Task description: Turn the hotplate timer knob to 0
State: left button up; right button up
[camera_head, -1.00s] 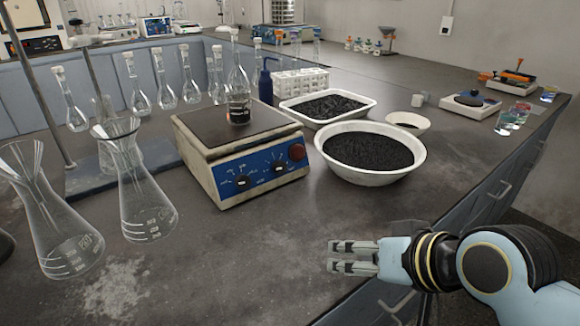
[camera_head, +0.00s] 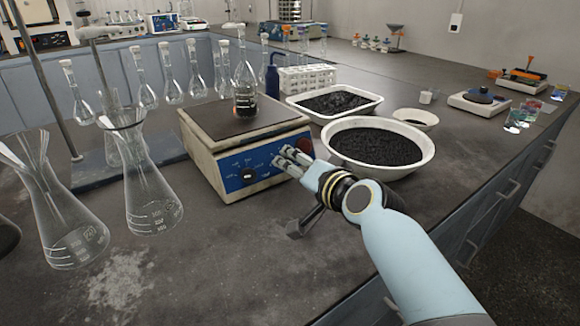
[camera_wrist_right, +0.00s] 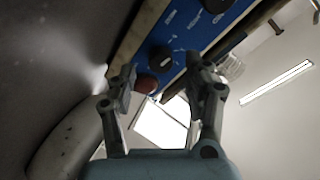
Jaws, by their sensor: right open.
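The hotplate (camera_head: 205,150) stands on the bench with a blue front panel. Its left black knob (camera_head: 248,176) is in plain view in the head view. My right gripper (camera_head: 290,157) is open in front of the panel's right part and hides the right knob there. In the right wrist view, that black knob (camera_wrist_right: 160,59) and a red round button (camera_wrist_right: 146,84) show beyond the open fingers (camera_wrist_right: 163,80). The other knob (camera_wrist_right: 217,4) is at the top edge. I cannot tell whether a finger touches the panel. The labels are too blurred to read. My left gripper is out of view.
A flask (camera_head: 245,98) with dark content stands on the hotplate. A white bowl (camera_head: 424,168) of black grains is close to the right of my right gripper. Glass flasks (camera_head: 150,200) stand at the left.

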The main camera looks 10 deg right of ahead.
jog(key=shift+x, duration=1.35)
